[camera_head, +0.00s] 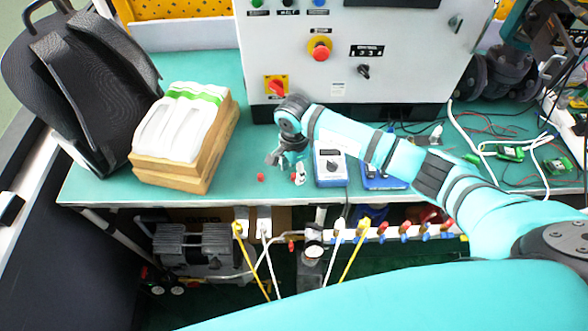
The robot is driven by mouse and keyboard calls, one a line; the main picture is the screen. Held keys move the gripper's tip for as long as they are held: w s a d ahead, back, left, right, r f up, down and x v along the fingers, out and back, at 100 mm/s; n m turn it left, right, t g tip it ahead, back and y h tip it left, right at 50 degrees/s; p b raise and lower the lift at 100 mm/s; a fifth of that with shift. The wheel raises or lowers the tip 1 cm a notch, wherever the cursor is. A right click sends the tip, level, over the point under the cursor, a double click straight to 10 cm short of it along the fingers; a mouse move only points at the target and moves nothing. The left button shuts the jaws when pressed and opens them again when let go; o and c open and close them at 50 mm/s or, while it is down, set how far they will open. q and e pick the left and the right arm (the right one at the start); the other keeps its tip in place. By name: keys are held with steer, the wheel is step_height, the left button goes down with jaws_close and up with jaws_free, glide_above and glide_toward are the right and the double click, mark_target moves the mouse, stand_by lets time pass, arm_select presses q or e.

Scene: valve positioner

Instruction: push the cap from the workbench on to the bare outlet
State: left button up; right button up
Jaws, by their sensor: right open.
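A small red piece (260,177), which looks like the cap, lies on the teal workbench (225,190) near its front edge. My right gripper (285,161) is above the bench just behind and right of it, fingers open and apart from the red piece. A small red-and-white item (299,174) sits right of the gripper, close to its fingers; I cannot tell if they touch. Below the bench edge runs a white rail (395,238) with several red and blue fittings and hoses. Which outlet is bare is too small to tell. My left gripper is out of view.
A blue meter (330,166) stands right of the gripper. A grey control cabinet (345,60) stands behind. Yellow and white hoses (352,262) hang below the edge.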

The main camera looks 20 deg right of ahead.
steer(key=shift+f, duration=0.65)
jaws_close()
stand_by(0.4)
